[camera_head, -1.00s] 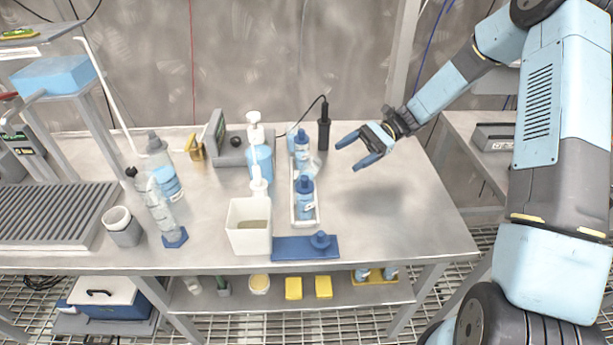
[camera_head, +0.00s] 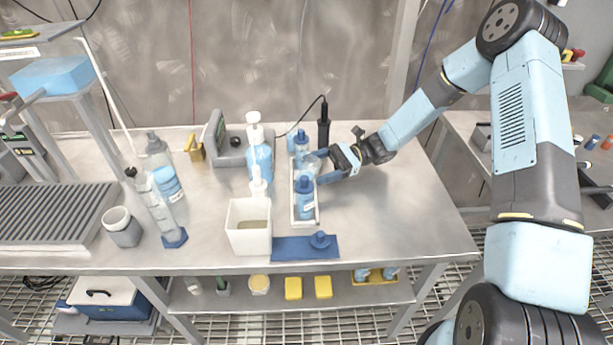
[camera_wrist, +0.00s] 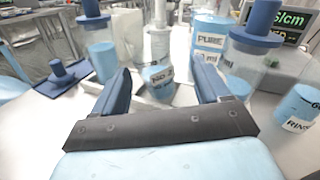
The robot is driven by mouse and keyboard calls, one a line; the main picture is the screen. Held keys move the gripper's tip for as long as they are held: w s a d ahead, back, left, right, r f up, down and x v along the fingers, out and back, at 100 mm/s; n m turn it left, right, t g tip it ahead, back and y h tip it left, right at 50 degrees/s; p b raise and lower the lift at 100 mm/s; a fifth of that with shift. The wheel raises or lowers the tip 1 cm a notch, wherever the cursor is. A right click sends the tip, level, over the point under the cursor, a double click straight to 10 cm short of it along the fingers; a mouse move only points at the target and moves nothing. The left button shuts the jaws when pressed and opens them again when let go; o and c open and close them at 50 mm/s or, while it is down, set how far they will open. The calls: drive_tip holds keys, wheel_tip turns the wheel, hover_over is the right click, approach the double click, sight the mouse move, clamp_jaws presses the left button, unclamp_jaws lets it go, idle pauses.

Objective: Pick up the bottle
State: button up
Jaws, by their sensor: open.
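A narrow white tray (camera_head: 293,212) on the steel table holds a row of small bottles. A blue-capped bottle (camera_head: 305,200) stands at its near end and another blue-capped bottle (camera_head: 301,143) at its far end. My gripper (camera_head: 320,170) is at the tray's right side, level with the gap between them. In the wrist view the open fingers (camera_wrist: 162,75) point at a clear bottle with blue contents (camera_wrist: 158,84), which shows between them. Blue-capped bottles stand outside the left finger (camera_wrist: 98,42) and the right finger (camera_wrist: 243,60). Contact cannot be told. Which bottle the task names is unclear.
A pump bottle (camera_head: 260,162) and a white square container (camera_head: 249,232) stand left of the tray. A blue mat (camera_head: 290,248) lies in front. A black upright device (camera_head: 323,130) stands behind. The table (camera_head: 400,215) is clear on the right.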

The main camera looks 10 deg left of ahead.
sight(302, 174)
drive_tip(key=shift+s+x, duration=0.25)
drive_tip(key=shift+x, duration=2.7)
drive_tip(key=shift+d, duration=0.2)
drive_tip(key=shift+c, duration=0.3)
drive_tip(key=c, duration=1.1)
drive_tip(key=shift+r, duration=0.15)
